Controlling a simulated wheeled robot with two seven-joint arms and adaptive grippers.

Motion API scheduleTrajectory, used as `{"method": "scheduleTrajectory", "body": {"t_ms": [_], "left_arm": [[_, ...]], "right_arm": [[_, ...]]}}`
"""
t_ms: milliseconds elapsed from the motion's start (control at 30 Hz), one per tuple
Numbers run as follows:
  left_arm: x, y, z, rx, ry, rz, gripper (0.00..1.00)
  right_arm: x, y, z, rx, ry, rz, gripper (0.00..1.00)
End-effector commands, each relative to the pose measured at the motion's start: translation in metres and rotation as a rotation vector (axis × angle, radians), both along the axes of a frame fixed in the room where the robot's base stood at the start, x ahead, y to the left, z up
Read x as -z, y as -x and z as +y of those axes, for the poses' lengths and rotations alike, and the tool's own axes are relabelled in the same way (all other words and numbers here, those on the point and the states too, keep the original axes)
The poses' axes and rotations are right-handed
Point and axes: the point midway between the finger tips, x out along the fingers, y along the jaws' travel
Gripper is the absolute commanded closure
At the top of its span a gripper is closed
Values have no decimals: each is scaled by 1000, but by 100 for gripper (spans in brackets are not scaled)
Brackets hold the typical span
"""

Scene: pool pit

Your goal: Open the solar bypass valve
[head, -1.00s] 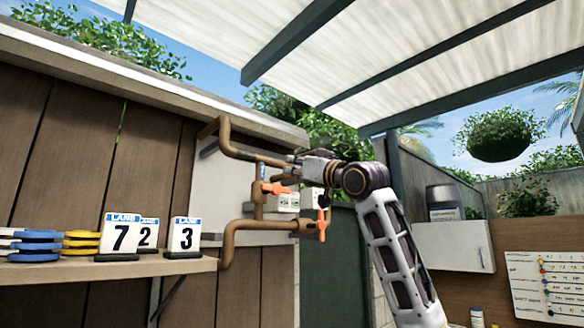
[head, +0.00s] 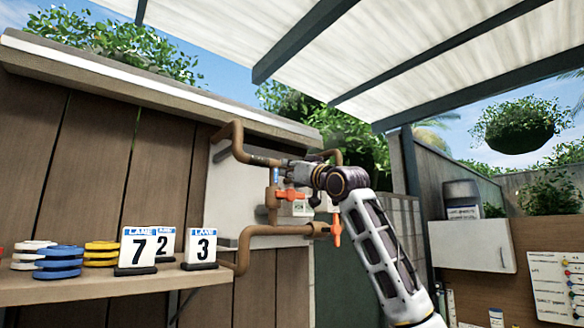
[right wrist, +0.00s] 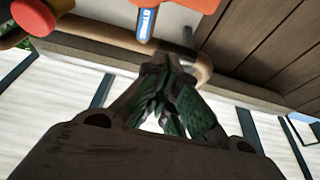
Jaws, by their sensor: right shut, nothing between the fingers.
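Copper-brown pipes (head: 240,142) run in front of a pale panel on the wooden wall. Two orange valve handles show in the head view: one lies sideways (head: 291,194) on the upright pipe, the other hangs downward (head: 336,228) at the lower right. I cannot tell which is the solar bypass valve. My right gripper (head: 284,164) is shut and empty, just above the sideways handle, near a blue tag (head: 275,176). In the right wrist view the closed fingers (right wrist: 165,85) are below an orange part (right wrist: 180,4) and a blue label (right wrist: 146,23). My left gripper is out of view.
A wooden shelf (head: 110,286) at left holds lane number signs (head: 202,248) and stacked discs (head: 58,262). The pergola roof is overhead. A white cabinet (head: 470,247) and a chart board (head: 556,286) stand at right.

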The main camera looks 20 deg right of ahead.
Motion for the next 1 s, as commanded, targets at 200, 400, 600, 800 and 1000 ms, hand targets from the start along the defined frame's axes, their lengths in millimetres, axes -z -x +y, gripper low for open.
{"method": "scheduleTrajectory", "body": {"t_ms": [200, 400, 600, 800, 1000], "left_arm": [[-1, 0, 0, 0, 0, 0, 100], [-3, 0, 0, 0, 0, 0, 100], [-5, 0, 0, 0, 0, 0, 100], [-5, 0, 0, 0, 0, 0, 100], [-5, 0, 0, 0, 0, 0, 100]], "right_arm": [[13, 1, -1, 2, 1, -1, 100], [26, 1, -1, 0, 0, -1, 100], [36, 1, -1, 0, 1, -1, 100], [40, 1, -1, 0, 0, 0, 100], [40, 1, -1, 0, 0, -1, 100]]}}
